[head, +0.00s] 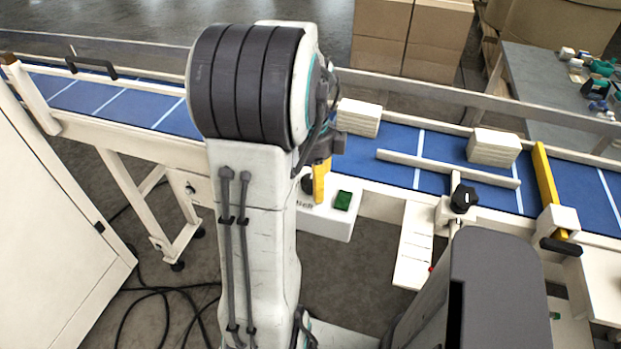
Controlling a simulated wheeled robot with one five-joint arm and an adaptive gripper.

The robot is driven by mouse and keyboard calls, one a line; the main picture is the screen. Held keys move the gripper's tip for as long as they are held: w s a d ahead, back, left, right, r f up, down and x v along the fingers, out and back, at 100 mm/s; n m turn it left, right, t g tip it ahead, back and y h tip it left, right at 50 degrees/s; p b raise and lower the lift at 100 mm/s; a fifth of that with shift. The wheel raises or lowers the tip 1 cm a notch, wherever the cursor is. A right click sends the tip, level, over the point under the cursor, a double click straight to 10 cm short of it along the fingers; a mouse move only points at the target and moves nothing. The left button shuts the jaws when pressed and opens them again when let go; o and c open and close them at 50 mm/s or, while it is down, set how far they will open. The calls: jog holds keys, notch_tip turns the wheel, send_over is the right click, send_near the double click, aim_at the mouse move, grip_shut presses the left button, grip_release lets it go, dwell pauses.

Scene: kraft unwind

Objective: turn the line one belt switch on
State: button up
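A white control box (326,222) with partly hidden lettering that reads like "Belt" is fixed at the near side of the conveyor. A green square part (342,200), lit or coloured, sits on its top right. A dark round knob-like part (308,184) shows at its left, partly covered. My arm stands in front, and its end, my gripper (322,170), comes down over the box; most of it is hidden behind my arm. A yellow piece there overlaps the box; I cannot tell whether it touches. The finger opening is hidden, and the switch's position cannot be made out.
The blue belt (400,141) runs across behind, carrying white stacks (494,147) and (359,117). A guide bar (447,168) and a yellow bar (545,176) cross it at right. A white cabinet (50,220) stands left; black cables lie on the floor.

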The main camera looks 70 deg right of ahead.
jog(key=c, duration=1.2)
